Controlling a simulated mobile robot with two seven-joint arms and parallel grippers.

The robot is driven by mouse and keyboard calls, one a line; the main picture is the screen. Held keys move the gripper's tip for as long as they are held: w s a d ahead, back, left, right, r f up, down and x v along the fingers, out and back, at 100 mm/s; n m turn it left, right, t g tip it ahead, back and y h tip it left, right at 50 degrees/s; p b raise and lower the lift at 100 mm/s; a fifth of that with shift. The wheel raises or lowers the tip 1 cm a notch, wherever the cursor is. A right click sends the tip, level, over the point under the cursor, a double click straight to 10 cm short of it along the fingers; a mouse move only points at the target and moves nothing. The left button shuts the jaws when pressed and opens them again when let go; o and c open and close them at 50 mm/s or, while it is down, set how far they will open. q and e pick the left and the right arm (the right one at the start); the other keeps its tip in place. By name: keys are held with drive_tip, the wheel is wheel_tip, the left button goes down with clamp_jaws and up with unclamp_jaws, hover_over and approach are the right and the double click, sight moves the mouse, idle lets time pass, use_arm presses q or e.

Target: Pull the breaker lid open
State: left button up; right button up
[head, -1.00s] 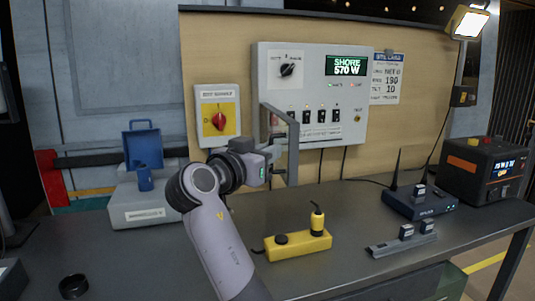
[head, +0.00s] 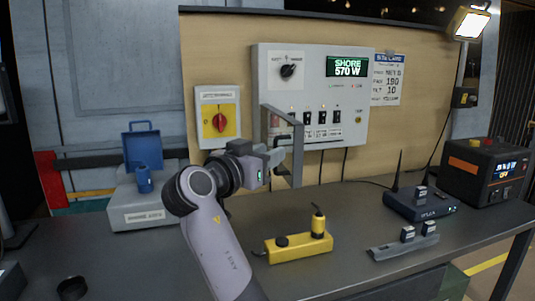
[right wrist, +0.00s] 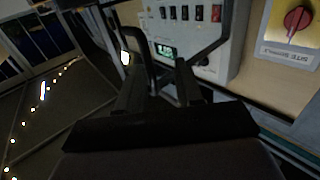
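The breaker lid (head: 297,160) is a grey frame that stands out from the left part of the power panel (head: 310,75). Several dark breaker switches (head: 322,117) show uncovered to its right. My right gripper (head: 279,152) is at the lower part of the lid, at its near edge. In the right wrist view its two dark fingers (right wrist: 160,90) stand apart, with dark bars of the lid around and beyond them. Whether they touch the lid is too dark to tell. My left gripper is not in view.
A red rotary switch (head: 219,120) on a yellow plate is left of the lid. The desk holds a yellow box (head: 298,247), a blue container (head: 143,150), a router (head: 420,204) and a black power unit (head: 487,170). The desk's middle is mostly clear.

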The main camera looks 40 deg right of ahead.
drive_tip(key=v, duration=0.6)
drive_tip(key=shift+a+b, duration=0.25)
drive_tip(key=shift+b, duration=0.1)
drive_tip(key=shift+s, duration=0.1)
